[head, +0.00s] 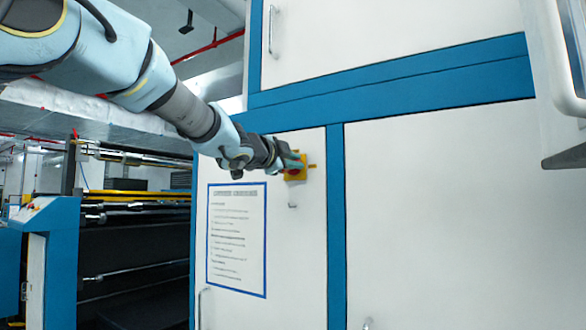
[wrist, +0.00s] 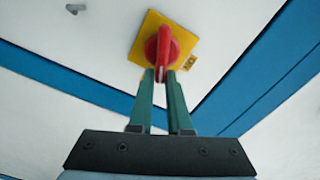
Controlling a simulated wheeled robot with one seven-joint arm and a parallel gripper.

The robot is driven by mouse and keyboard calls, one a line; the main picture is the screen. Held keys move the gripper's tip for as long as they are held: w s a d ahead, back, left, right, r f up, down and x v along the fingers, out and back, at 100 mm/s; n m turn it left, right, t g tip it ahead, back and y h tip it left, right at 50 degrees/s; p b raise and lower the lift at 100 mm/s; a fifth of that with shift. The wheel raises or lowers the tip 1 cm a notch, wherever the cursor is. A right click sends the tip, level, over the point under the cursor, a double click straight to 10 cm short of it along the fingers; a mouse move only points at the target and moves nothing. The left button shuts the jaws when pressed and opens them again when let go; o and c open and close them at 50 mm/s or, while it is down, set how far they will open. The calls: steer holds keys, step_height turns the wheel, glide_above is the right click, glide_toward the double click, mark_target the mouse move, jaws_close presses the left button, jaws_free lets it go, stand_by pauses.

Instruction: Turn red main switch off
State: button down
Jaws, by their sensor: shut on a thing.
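The red main switch (wrist: 163,47) is a red rotary handle on a yellow square plate (wrist: 187,43), mounted on a white cabinet door. In the head view the yellow plate (head: 303,170) shows at the end of my arm, with the red handle mostly hidden behind the fingers. My gripper (wrist: 161,76) has its two green fingers close together, one on each side of the handle's near end, shut on it. In the wrist view the handle's grip bar runs nearly in line with the fingers, and the plate looks tilted. My gripper also shows in the head view (head: 292,162).
A blue-framed notice (head: 236,238) is on the same door, below my arm. A small hook-like handle (head: 293,205) sits under the switch. White cabinet doors with blue frames (head: 336,240) fill the right side. A machine with rollers (head: 130,230) stands at left.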

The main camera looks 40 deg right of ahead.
steer(key=shift+s+f+m+b, duration=0.1)
steer(key=shift+f+m+b, duration=0.1)
steer(key=shift+m+b, duration=0.4)
steer(key=shift+f+m+b, duration=0.2)
steer(key=shift+f+m, duration=0.05)
steer(key=shift+m, duration=0.7)
steer(key=shift+s+f+m+b, duration=0.1)
steer(key=shift+f+m+b, duration=0.1)
steer(key=shift+m+b, duration=0.4)
steer(key=shift+m, duration=0.25)
steer(key=c, duration=0.9)
jaws_free()
steer(key=shift+o, duration=0.2)
steer(key=b+v, duration=0.1)
steer(key=v, duration=0.9)
steer(key=shift+a, duration=0.35)
